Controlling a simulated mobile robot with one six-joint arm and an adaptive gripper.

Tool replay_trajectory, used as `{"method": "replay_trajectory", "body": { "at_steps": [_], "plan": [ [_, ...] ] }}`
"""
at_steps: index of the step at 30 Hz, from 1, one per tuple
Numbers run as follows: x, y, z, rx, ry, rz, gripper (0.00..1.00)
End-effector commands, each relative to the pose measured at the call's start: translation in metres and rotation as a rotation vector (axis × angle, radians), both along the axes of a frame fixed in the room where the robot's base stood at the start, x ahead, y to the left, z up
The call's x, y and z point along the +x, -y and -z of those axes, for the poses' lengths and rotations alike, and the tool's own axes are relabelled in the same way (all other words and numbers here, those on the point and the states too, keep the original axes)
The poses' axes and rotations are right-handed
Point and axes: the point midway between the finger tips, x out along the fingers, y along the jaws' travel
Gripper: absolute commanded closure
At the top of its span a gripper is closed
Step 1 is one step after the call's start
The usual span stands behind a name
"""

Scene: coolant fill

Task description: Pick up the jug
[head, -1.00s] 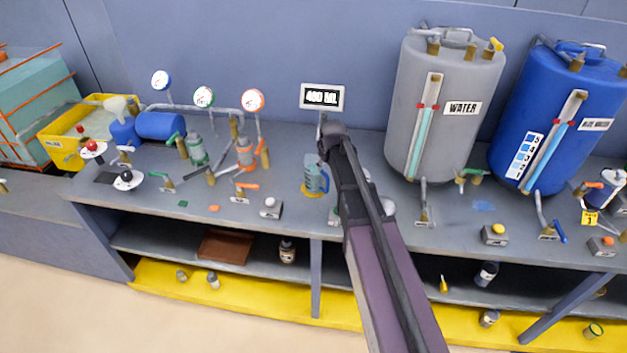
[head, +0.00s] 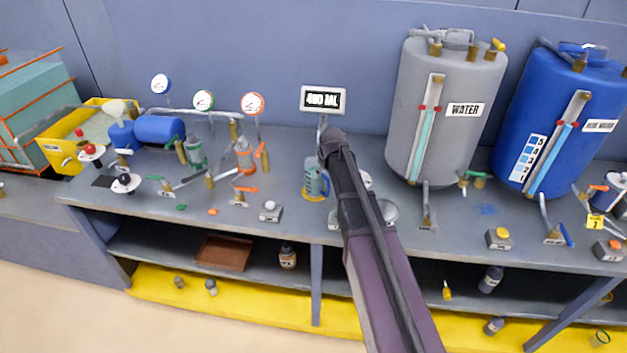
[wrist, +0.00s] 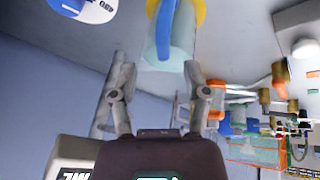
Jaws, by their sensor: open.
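The jug (head: 313,180) is a pale teal cup with a blue handle, standing on a yellow disc on the bench, just left of my arm's end in the head view. In the wrist view the jug (wrist: 181,45) shows near the top centre, its blue handle facing the camera. My gripper (wrist: 160,78) is open, with one finger on each side below the jug in that picture. Nothing is between the fingers, and they look apart from the jug. In the head view my gripper's fingers are hard to make out by the dark end of my arm.
A display reading about 400 ML (head: 323,99) stands behind the jug. A grey button box (head: 270,211) sits to its left. The grey WATER tank (head: 440,125) and a blue tank (head: 560,110) stand right. Valves and gauges (head: 253,104) crowd the left bench.

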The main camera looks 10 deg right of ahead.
Motion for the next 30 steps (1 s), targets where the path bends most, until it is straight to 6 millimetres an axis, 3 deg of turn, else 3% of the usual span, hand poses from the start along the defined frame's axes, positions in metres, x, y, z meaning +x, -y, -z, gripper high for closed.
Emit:
{"method": "replay_trajectory", "body": {
  "at_steps": [16,30],
  "plan": [
    [0.015,-0.001,0.041,0.0,0.0,0.001,0.39],
    [0.018,-0.001,0.045,0.0,0.0,0.001,0.39]
  ]
}}
